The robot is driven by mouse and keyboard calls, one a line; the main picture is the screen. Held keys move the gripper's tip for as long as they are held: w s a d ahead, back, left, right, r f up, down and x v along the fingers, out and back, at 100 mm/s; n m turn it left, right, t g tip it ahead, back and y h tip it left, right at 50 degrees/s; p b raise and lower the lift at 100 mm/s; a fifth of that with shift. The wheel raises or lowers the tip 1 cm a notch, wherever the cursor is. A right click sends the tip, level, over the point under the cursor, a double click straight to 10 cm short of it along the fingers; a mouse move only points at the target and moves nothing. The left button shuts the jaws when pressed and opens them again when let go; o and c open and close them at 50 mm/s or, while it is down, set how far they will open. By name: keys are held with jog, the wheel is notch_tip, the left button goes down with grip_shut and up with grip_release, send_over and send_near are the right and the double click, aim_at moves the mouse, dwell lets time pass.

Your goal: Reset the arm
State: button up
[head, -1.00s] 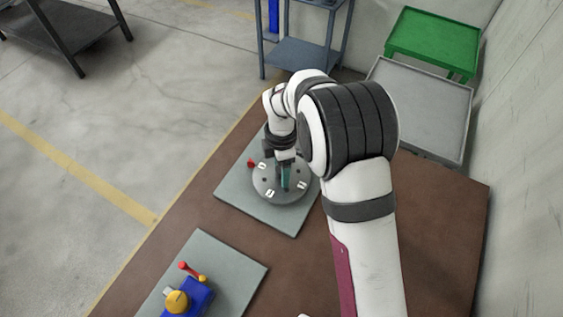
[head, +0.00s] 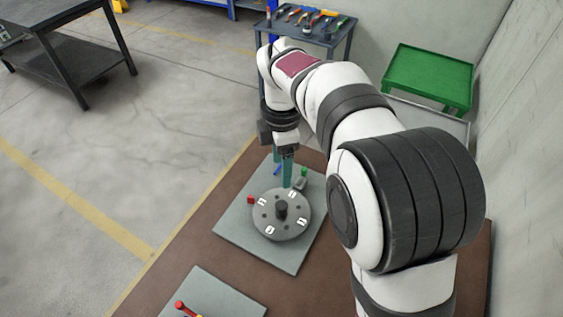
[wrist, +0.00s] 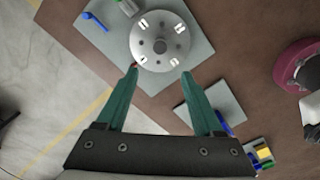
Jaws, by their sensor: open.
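My gripper (head: 282,167) is in the head view above the back part of a grey square plate (head: 298,258). A round grey disc (head: 264,228) with white marks and a dark central knob lies on that plate. In the wrist view my gripper (wrist: 158,75) shows two green fingers spread apart with nothing between them. The disc (wrist: 149,27) lies beyond the fingertips, apart from them as far as I can tell. My arm reaches in from the right of the head view.
A red knob (head: 250,200), a green knob (head: 304,172) and a blue handle (head: 277,169) are by the disc. A second plate (head: 215,290) has a red-tipped lever (head: 180,305). A tool cart (head: 345,25), green table (head: 430,75) and dark bench (head: 60,45) stand behind.

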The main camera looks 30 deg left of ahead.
jog(key=s+d+r+m+y, duration=0.1)
jog(key=s+d+r+m, duration=0.25)
jog(key=d+m, duration=0.6)
jog(key=s+d+r+m, duration=0.2)
jog(key=s+d+m, duration=0.3)
jog(key=d+m, duration=0.5)
jog(key=s+d+f+m, duration=0.4)
jog(key=s+d+m, duration=0.3)
jog(key=s+m, duration=0.4)
jog(key=shift+s+m+y, duration=0.35)
jog(key=shift+m+y, duration=0.05)
jog(key=shift+m, duration=0.55)
